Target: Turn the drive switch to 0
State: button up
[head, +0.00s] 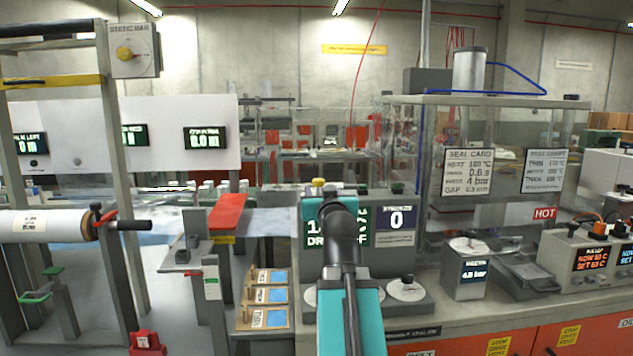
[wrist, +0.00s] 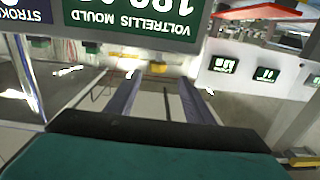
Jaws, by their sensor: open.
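A control panel with a green display (head: 362,228) stands at the centre of the bench; its lower line is partly covered by my arm and seems to read "DR…FF". White round dials with dark knobs sit low on it, one (head: 407,289) right of my arm and one (head: 310,296) partly hidden at its left. I cannot read which is the drive switch. In the wrist view the display (wrist: 135,22) appears upside down, close by. My gripper (wrist: 160,80) is open and empty, its two fingers apart. My arm hides it in the head view.
A STROKES counter (head: 397,220) reads 0 beside the display. A clear-walled press cabinet marked HOT (head: 545,213) stands to the right. A red plate (head: 227,212), a film roll (head: 45,224) and several label cards (head: 266,296) are to the left.

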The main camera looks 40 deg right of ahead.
aim_at(319, 183)
jog(key=shift+d, duration=0.25)
jog(key=p+x, duration=0.2)
jog(key=p, duration=0.1)
jog(key=shift+w+d+r+p, duration=0.1)
jog(key=shift+w+d+p, duration=0.05)
jog(key=shift+p, duration=0.15)
jog(key=shift+w+d+p, duration=0.15)
jog(key=shift+w+p, duration=0.1)
jog(key=shift+p, duration=0.55)
jog(key=w+p, duration=0.1)
jog(key=p, duration=0.2)
jog(key=shift+d, duration=0.3)
jog(key=p, duration=0.5)
jog(key=shift+w+d+p, duration=0.35)
jog(key=shift+d, duration=0.05)
jog(key=w+p, duration=0.1)
jog(key=p, duration=0.1)
jog(key=shift+w+d+p, duration=0.1)
jog(key=shift+d+p, duration=0.2)
jog(key=shift+d, duration=0.1)
jog(key=w+d+p, duration=0.1)
jog(key=p, duration=0.2)
jog(key=shift+p+x, duration=0.45)
jog(key=shift+x, duration=2.35)
